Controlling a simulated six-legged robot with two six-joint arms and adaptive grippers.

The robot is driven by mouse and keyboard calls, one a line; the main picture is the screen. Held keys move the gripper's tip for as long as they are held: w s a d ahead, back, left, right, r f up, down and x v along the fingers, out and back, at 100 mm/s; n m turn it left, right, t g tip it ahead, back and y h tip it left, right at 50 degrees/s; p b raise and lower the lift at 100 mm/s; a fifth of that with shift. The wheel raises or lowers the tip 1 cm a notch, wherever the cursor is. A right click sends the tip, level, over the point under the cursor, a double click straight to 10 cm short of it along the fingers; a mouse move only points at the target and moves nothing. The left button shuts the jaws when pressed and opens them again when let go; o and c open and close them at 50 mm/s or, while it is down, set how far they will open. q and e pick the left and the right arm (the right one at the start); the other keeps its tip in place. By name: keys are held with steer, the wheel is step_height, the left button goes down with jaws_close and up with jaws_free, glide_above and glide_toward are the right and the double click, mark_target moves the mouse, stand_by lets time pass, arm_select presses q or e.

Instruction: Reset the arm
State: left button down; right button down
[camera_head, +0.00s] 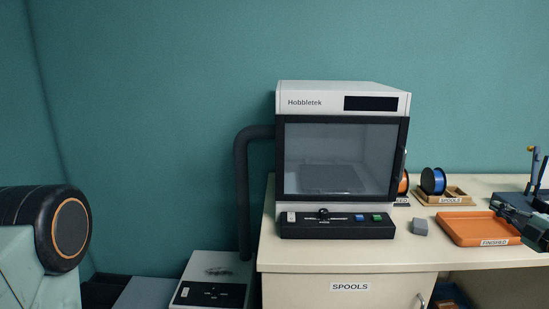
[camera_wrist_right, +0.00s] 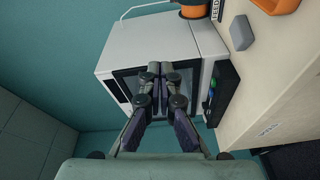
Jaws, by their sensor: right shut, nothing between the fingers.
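My right gripper (camera_head: 499,208) comes in at the right edge of the head view, by the right side of the orange tray marked FINISHED (camera_head: 465,228). In the right wrist view its two fingers (camera_wrist_right: 163,78) lie together, shut, with nothing between them. Behind them in that view is the white printer cabinet (camera_wrist_right: 135,39). My left gripper is in neither view.
The Hobbletek cabinet (camera_head: 343,92) stands with its glass door shut. A small grey block (camera_head: 420,226) lies between it and the tray. A blue spool (camera_head: 434,181) stands behind. A dark hose (camera_head: 241,190) leads to a white floor unit (camera_head: 212,282).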

steer(key=s+a+f+m+g+h+b, duration=0.15)
steer(key=s+a+f+m+g, duration=0.25)
steer(key=a+f+m, duration=0.7)
steer(key=s+a+f+m+g+h+b, duration=0.1)
steer(key=s+a+f+m+g+b, duration=0.3)
steer(key=a+f, duration=1.15)
steer(key=s+a+f+m+g+b, duration=0.1)
steer(key=s+a+f+g+b, duration=0.1)
steer(key=s, duration=1)
steer(key=s+a+f+m+g+b, duration=0.1)
steer(key=s+a+f+g, duration=0.3)
steer(key=s, duration=0.8)
steer(key=s+a+f+g+b, duration=0.2)
steer(key=s+a+f+g, duration=0.2)
steer(key=s+a+f, duration=0.3)
steer(key=s+a, duration=0.3)
steer(key=s, duration=0.2)
steer(key=shift+s+m+b, duration=0.2)
steer(key=shift+m+b, duration=0.1)
steer(key=shift+m, duration=0.1)
steer(key=shift+s, duration=0.1)
